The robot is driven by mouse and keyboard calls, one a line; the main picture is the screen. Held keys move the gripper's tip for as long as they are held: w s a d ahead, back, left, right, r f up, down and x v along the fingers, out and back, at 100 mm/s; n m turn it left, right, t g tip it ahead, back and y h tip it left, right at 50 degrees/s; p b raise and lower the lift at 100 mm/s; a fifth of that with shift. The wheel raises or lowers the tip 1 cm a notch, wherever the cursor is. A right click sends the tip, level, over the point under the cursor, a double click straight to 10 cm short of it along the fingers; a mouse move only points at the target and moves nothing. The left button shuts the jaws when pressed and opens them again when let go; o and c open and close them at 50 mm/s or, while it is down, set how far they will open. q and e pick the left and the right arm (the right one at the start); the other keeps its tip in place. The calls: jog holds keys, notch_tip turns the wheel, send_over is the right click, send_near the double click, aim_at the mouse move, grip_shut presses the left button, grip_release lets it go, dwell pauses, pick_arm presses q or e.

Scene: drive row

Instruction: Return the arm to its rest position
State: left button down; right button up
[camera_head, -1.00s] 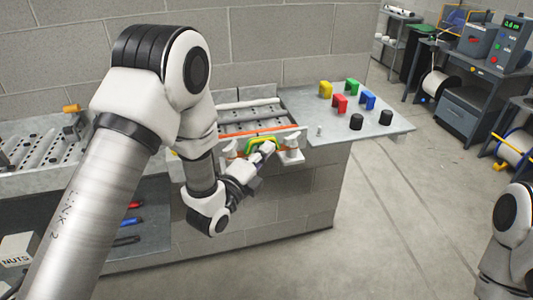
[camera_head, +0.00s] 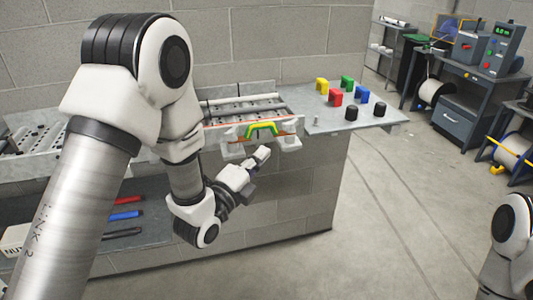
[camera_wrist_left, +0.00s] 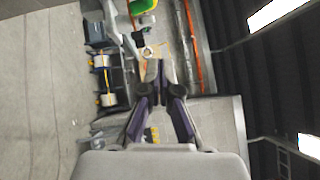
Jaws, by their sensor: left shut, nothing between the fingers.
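My left arm comes in from the left in the head view and bends down in front of the bench. My left gripper (camera_head: 262,155) is shut and empty, a little in front of and below the bench-edge fixture. In the left wrist view its fingers (camera_wrist_left: 160,68) meet at the tips with nothing between them. A yellow-green arched handle (camera_head: 261,129) sits on the fixture, apart from the gripper. My right arm shows only in part at the lower right edge of the head view; its gripper is out of the picture.
A lower shelf (camera_head: 150,225) holds tools with coloured handles. A grey workstation (camera_head: 455,118) stands at the back right. The floor right of the bench is clear.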

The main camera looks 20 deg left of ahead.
pick_arm(q)
jog(key=s+a+f+n+g+y+b, duration=0.1)
jog(key=s+a+f+n+g, duration=0.35)
jog(key=f, duration=1.15)
jog(key=s+d+f+n+g+y+b, duration=0.15)
jog(key=s+f+g, duration=0.35)
jog(key=s+f, duration=0.8)
jog(key=s+a+f+n+g+y+p, duration=0.1)
jog(key=s+a+f+n+g+y, duration=0.1)
jog(key=s+f+n+g, duration=0.7)
jog(key=s+a+f+n, duration=0.1)
jog(key=s+f+n, duration=0.2)
jog(key=s+n, duration=0.2)
jog(key=shift+n, duration=1.7)
pick_arm(e)
jog(key=f, duration=0.1)
jog(key=w+f, duration=0.1)
jog(key=shift+a+f, duration=0.15)
jog(key=shift+f, duration=0.15)
pick_arm(q)
jog(key=shift+a+g+y, duration=0.1)
jog(key=shift+g+y, duration=0.15)
